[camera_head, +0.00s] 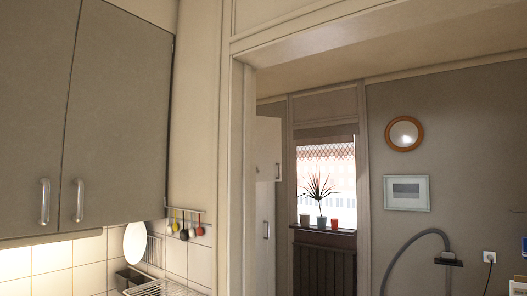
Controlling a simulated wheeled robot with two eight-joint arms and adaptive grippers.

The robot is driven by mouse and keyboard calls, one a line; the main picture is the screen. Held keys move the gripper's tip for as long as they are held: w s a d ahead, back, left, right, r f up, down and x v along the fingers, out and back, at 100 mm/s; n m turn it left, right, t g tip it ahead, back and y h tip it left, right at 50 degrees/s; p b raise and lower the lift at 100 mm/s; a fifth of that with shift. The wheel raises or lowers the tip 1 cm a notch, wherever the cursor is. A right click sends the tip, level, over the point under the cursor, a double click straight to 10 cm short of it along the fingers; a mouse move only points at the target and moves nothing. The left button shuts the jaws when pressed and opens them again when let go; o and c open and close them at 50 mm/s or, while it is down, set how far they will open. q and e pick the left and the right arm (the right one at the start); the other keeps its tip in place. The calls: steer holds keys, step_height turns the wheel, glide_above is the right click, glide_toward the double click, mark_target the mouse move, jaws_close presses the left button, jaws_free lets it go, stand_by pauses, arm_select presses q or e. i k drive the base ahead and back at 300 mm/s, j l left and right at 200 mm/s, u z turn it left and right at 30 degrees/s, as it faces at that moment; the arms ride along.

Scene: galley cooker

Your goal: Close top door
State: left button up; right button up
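Neither of my grippers shows in the head view. A grey wall cabinet fills the upper left, with a left door (30,120) and a right door (118,125), each with a pale upright handle near its lower edge. Both doors look shut, with a thin dark gap between them. Through the doorway, a pale tall cupboard has an upper door (267,150) and a lower door (264,240). The upper one seems to stand slightly out, but I cannot tell whether it is open. No cooker shows in this view.
Below the wall cabinet are a white plate (135,243), a dish rack (163,287) and hanging utensils (185,232). A door frame (236,180) stands in the middle. Beyond are potted plants (320,195) at a window, a round mirror (404,134) and a grey hose (405,245).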

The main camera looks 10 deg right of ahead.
mark_target(268, 138)
steer(key=i+l+z, duration=0.15)
steer(key=i+z, duration=0.25)
steer(key=i+l+z, duration=0.1)
steer(key=i+z, duration=0.25)
steer(key=i+l+z, duration=0.25)
steer(key=i, duration=0.65)
steer(key=i+j+z, duration=0.25)
steer(key=i, duration=0.6)
steer(key=i+u, duration=0.3)
steer(key=i, duration=0.2)
steer(key=i+u, duration=0.3)
steer(key=i, duration=0.2)
steer(key=i+l+u, duration=0.25)
steer(key=i, duration=0.2)
steer(key=i+l+u, duration=0.3)
steer(key=i+l, duration=0.05)
steer(key=i, duration=0.15)
